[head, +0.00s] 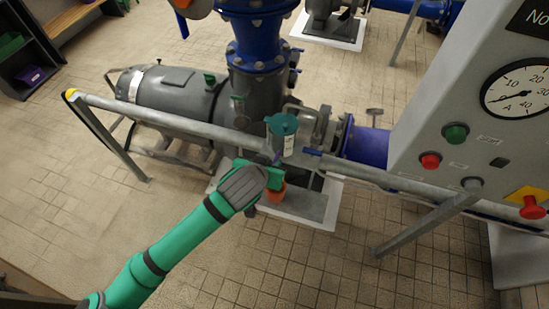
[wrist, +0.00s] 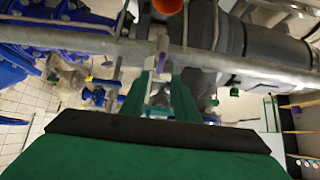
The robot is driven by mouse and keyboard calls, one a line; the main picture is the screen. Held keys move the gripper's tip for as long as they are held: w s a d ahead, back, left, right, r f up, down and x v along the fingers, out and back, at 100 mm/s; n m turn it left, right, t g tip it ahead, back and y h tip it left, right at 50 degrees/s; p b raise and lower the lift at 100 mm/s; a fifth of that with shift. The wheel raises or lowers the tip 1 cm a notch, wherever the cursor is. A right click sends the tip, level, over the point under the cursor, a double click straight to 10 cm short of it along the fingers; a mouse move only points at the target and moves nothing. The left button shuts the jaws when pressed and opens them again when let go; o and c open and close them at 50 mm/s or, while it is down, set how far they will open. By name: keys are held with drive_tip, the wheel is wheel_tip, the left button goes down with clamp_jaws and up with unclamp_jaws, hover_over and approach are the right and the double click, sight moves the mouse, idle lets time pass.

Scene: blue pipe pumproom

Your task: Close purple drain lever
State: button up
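A small purple piece, which looks like the drain lever (wrist: 162,63), shows between and just beyond my fingertips in the wrist view. In the head view a bit of purple (head: 277,158) shows just past my gripper, below the grey rail; most of it is hidden. My gripper (head: 272,170) reaches in from the lower left. In the wrist view its two green fingers stand apart, with a gap around the purple piece. I cannot tell whether either finger touches it. The lever's exact angle is too small to read.
A grey guard rail (head: 190,124) crosses in front of the grey pump (head: 170,88). A control cabinet (head: 465,110) stands at right. Tiled floor is clear in front.

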sight(276, 158)
drive_tip(key=x, duration=0.6)
drive_tip(key=shift+w+d+f, duration=0.1)
drive_tip(key=shift+w+f, duration=0.15)
drive_tip(key=shift+f, duration=0.05)
drive_tip(key=shift+c, duration=0.7)
clamp_jaws()
